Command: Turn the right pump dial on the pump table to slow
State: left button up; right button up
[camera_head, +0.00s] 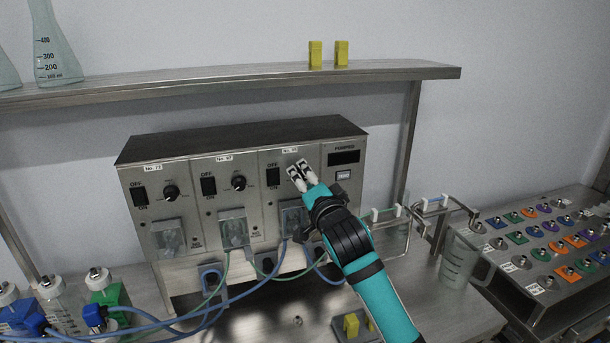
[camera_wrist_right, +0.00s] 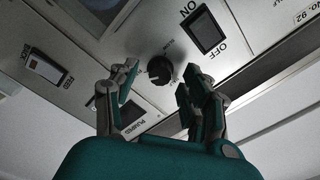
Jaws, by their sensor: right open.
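The pump unit (camera_head: 245,190) is a steel box on the pump table with a row of panels, each with a black switch and most with a visible dial. My right gripper (camera_head: 298,170) is at the right panel and covers its dial in the head view. In the right wrist view the black right pump dial (camera_wrist_right: 160,70) shows between the open fingers of my right gripper (camera_wrist_right: 155,85), apart from both fingertips. Its pointer setting is too small to tell. The middle dial (camera_head: 239,183) and left dial (camera_head: 171,192) are uncovered. My left gripper is not in view.
The right panel's black switch (camera_wrist_right: 207,33) is close to the fingers. Blue and green tubes run below the pump. A steel shelf (camera_head: 230,82) spans above. A wire rack (camera_head: 440,212) and a beaker (camera_head: 457,260) stand to the right.

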jog(key=shift+w+a, duration=0.1)
jog(key=shift+w, duration=0.2)
jog(key=shift+c, duration=0.3)
grip_shut()
